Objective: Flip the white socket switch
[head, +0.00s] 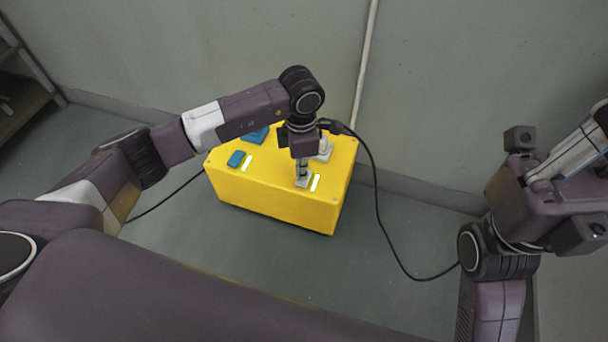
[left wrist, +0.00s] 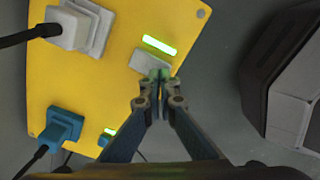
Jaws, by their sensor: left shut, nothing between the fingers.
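The yellow box (head: 270,205) stands on the floor against the wall. The white socket switch (left wrist: 150,62) lies beside a lit green strip (left wrist: 159,45) on its top. My left gripper (head: 302,180) is shut and empty and points down at this switch. In the left wrist view its fingertips (left wrist: 160,75) are at the switch's edge; I cannot tell whether they touch it. In the head view the gripper mostly hides the switch. My right arm is at the right edge; its fingers do not show clearly.
A white plug (left wrist: 70,28) sits in the white socket. A blue plug (left wrist: 60,128) and a blue switch (head: 236,158) with another lit green strip (head: 247,162) are at the box's left. A black cable (head: 378,210) loops right. Floor in front is clear.

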